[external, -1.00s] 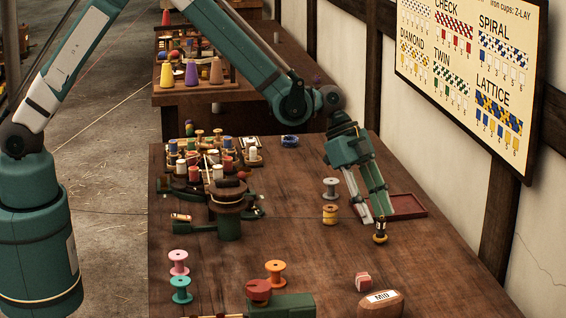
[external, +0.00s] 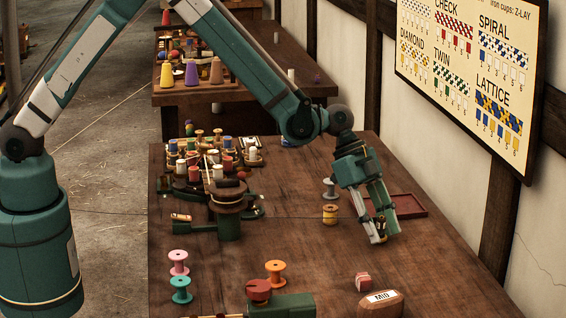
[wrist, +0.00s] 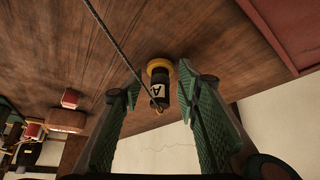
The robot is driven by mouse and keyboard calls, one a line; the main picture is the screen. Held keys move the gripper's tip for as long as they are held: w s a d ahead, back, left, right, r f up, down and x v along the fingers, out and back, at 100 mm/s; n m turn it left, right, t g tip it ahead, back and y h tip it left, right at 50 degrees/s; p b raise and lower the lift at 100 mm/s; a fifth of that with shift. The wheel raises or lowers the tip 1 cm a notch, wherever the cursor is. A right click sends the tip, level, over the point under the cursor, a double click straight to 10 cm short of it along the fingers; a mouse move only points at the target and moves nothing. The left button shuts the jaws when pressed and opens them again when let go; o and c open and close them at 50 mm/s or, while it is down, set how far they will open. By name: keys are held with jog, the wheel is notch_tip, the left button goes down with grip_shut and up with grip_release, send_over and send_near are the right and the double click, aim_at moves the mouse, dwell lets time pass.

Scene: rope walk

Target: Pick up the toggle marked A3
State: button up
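The toggle (wrist: 160,86) is a dark, upright piece with yellow ends and a white label. An "A" shows on the label; I cannot read a digit. A dark cord appears to run to it in the wrist view. My gripper (wrist: 159,88) is open, with green pads on both sides of the toggle and a gap at each side. In the external view my gripper (external: 384,236) points down at the table around the toggle, which is mostly hidden by the fingers.
A red tray (external: 408,204) lies just behind my gripper. A yellow spool (external: 330,214) and a grey spool (external: 330,188) stand to the left. A brown block marked MID (external: 381,304) and a small pink-red piece (external: 363,281) lie in front. Table between them is clear.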

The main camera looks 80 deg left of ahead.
aim_at(382, 219)
dwell(0.3)
jog(key=c, duration=0.8)
jog(key=shift+o, duration=0.2)
jog(key=shift+r, duration=0.15)
jog(key=shift+r+p, duration=0.65)
jog(key=shift+r, duration=4.2)
